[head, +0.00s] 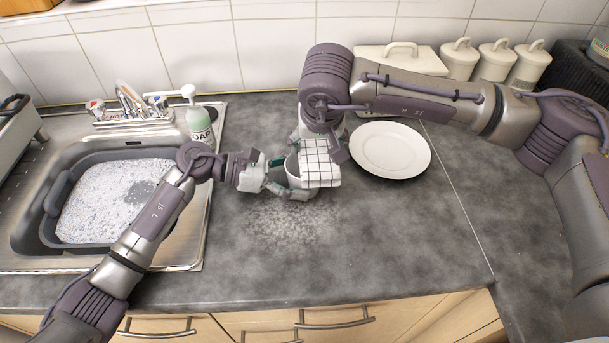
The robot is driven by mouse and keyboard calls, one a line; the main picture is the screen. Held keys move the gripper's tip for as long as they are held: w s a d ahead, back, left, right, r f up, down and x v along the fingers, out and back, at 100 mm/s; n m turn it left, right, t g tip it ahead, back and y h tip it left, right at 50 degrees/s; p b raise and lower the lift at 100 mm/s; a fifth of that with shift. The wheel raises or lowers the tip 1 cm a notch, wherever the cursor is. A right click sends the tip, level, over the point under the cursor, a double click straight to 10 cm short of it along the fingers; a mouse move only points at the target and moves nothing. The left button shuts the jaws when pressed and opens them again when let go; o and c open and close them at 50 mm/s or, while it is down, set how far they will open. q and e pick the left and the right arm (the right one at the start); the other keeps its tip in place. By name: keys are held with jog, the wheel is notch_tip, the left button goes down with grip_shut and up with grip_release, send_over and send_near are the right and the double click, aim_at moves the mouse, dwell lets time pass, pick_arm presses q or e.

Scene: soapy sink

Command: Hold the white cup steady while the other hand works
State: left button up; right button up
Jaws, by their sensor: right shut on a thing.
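The white cup (292,167) is in the middle of the head view, above the grey counter, partly hidden by a cloth and by fingers. My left gripper (279,178) reaches it from the left, with fingers at the cup's near and far sides. Whether they press on it is not clear. My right gripper (330,145) comes down from above right and is shut on the white cloth with a dark grid (321,168). The cloth hangs at the cup's right side and appears to touch it.
A sink with a grey basin of suds (61,188) is at left. A soap bottle (197,122) stands beside it, behind my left arm. A white plate (390,150) lies right of the cloth. Lidded canisters (494,64) line the back. The front counter is clear, with a speckled wet-looking patch.

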aim_at(320, 159)
jog(key=shift+w+f, duration=0.1)
jog(key=shift+w, duration=0.6)
jog(key=shift+s, duration=0.1)
jog(key=shift+s, duration=1.3)
jog(key=shift+s, duration=1.4)
jog(key=shift+w, duration=1.4)
